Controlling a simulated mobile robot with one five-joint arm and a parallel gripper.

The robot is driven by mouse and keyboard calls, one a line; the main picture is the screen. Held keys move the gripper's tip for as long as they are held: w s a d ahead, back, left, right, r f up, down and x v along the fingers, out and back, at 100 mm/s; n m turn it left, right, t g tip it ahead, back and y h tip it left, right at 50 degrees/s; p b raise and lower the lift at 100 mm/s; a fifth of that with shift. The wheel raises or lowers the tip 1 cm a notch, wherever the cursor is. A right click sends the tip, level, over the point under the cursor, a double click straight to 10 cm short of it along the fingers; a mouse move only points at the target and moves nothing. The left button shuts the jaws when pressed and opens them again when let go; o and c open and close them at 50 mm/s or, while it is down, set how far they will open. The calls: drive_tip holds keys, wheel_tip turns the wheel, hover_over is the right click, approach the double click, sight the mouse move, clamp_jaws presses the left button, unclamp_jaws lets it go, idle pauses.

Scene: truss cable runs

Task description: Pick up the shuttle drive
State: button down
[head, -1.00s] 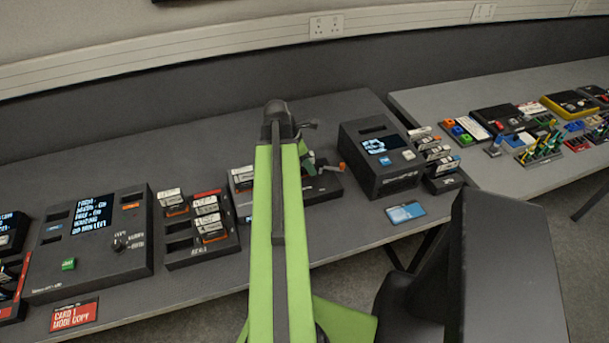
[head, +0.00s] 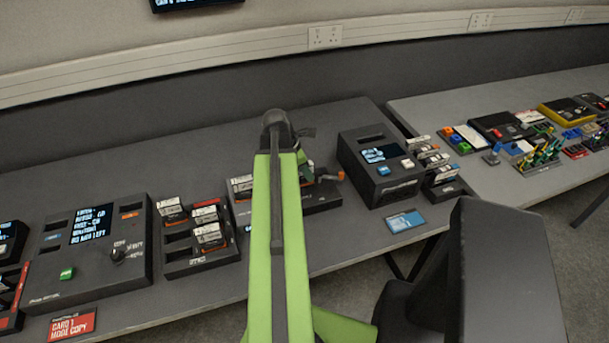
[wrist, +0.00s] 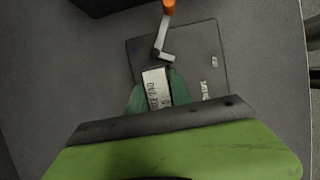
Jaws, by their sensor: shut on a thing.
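In the wrist view my gripper (wrist: 157,98) has its green fingers on either side of a small drive with a white printed label (wrist: 154,86). The fingers are shut on this drive, which I take to be the shuttle drive. It is over or in front of a dark flat unit with a crank (wrist: 205,68); I cannot tell if it touches the unit. In the head view my green arm hides the held drive and most of the gripper. The dark unit (head: 322,198) shows partly to the right of the arm.
The unit's crank has an orange knob (wrist: 169,5) close ahead of the gripper. A dark box with a screen (head: 382,180) stands to the right, beside a rack of drives (head: 450,188). Left are another drive rack (head: 200,262) and a console (head: 90,270). The table behind is clear.

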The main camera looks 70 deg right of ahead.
wheel_tip(320, 180, up, 10)
drive_tip(key=p, duration=1)
drive_tip(key=shift+r, duration=0.1)
